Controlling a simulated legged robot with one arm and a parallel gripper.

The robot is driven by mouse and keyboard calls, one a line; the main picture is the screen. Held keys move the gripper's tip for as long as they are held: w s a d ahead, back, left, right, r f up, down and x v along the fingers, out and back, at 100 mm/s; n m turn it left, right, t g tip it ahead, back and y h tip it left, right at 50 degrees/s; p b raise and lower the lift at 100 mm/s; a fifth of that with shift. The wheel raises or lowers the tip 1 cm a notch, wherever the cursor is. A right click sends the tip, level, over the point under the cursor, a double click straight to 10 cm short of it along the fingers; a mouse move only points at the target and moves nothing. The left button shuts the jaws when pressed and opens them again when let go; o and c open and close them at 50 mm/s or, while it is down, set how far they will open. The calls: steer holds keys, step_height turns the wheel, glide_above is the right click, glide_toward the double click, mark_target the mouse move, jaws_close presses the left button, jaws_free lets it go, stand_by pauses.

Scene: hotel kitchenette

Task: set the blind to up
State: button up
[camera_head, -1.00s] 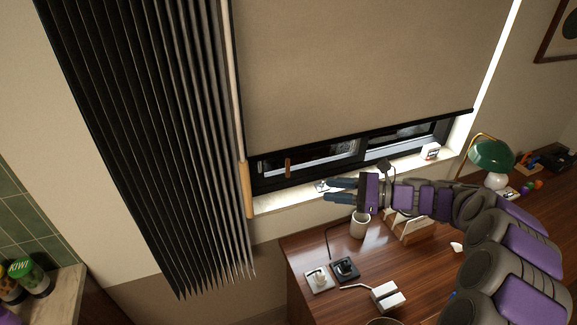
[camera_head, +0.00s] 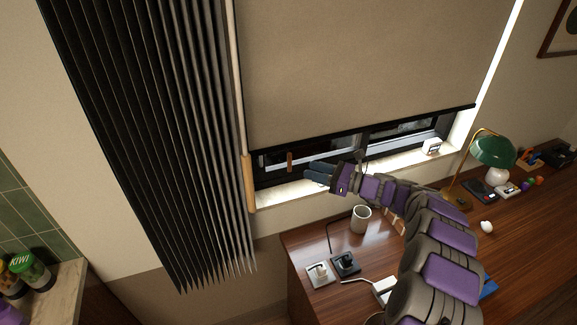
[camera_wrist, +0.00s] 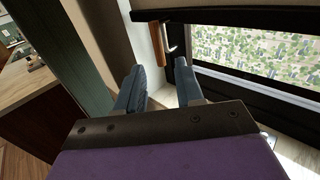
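The beige roller blind (camera_head: 350,70) hangs over most of the window, with its dark bottom bar (camera_head: 400,125) a little above the sill. A small wooden pull handle (camera_head: 290,161) hangs below the bar near its left end. In the wrist view the handle (camera_wrist: 156,45) shows beyond the fingers, with a pale hook-like piece beside it. My gripper (camera_head: 313,173) is just right of the handle and slightly lower in the head view. In the wrist view my gripper (camera_wrist: 158,85) has its two blue-grey fingers apart with nothing between them. They appear not to touch the handle.
A dark pleated curtain (camera_head: 150,140) with a wooden wand (camera_head: 248,183) hangs at left. Below my arm, the desk (camera_head: 300,245) holds a mug (camera_head: 360,219) and sockets (camera_head: 345,263). A green lamp (camera_head: 492,151) and a small white box (camera_head: 431,146) are at right.

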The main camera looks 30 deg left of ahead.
mark_target(289, 170)
steer(key=a, duration=0.3)
steer(key=a+b, duration=0.1)
steer(key=a, duration=0.1)
steer(key=s+a, duration=0.1)
steer(key=a, duration=0.2)
steer(key=shift+a, duration=0.35)
steer(key=shift+d+r, duration=0.1)
jaws_close()
